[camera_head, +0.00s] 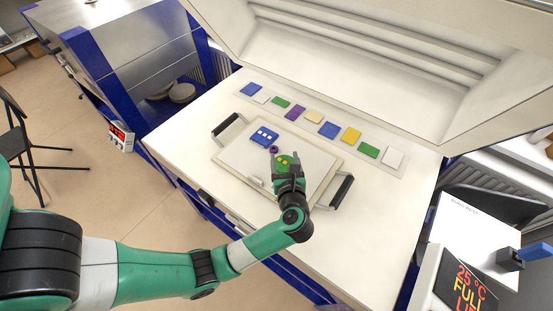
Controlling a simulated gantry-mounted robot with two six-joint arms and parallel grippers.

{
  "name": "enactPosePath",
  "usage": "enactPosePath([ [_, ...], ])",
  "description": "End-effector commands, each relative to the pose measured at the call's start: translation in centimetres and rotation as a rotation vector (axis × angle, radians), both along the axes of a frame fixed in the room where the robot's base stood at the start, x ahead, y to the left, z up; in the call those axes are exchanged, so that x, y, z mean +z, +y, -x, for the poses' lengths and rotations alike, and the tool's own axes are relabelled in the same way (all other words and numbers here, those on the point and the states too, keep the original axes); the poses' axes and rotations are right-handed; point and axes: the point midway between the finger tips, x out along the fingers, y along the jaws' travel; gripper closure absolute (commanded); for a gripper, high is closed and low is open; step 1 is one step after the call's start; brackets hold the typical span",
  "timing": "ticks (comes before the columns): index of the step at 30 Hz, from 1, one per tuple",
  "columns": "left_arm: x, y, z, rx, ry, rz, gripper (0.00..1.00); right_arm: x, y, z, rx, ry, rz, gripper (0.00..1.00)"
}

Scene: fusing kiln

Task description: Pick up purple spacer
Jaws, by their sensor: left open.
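A small purple spacer (274,149) lies on the pale board, between a blue tile with small light squares (264,135) and a green piece with yellow dots (284,162). My left gripper (287,161) is open over the board, at the green piece, just below and right of the spacer in the head view. The gripper partly covers the green piece. I cannot tell whether the gripper touches it. My right gripper is not in view.
The board (318,162) has dark handles at both ends. A strip of coloured glass squares (329,130) lies behind it, under the raised kiln lid (350,60). A small white block (255,182) lies near the board's front edge. The right part of the board is clear.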

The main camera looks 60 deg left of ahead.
Motion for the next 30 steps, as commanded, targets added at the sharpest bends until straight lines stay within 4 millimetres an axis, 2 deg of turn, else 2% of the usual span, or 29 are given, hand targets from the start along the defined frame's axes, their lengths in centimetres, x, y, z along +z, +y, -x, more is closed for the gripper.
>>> enactPosePath([
  [1,-2.9,-0.1,0.9,0.027,0.022,0.045,0.3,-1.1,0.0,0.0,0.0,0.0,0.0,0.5],
  [4,-4.8,-0.3,1.9,0.061,0.044,0.099,0.3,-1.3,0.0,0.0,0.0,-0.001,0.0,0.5],
  [8,-4.9,-0.1,2.0,0.066,0.047,0.106,0.3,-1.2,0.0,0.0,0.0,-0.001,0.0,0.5],
  [18,-7.2,4.8,0.5,0.067,0.046,0.103,0.3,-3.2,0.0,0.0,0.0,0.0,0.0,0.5],
  [26,-7.5,5.9,0.1,0.064,0.044,0.102,0.3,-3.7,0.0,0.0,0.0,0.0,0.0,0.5],
  [30,-8.7,8.0,-0.8,0.066,0.045,0.102,0.3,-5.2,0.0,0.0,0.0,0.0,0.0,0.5],
])
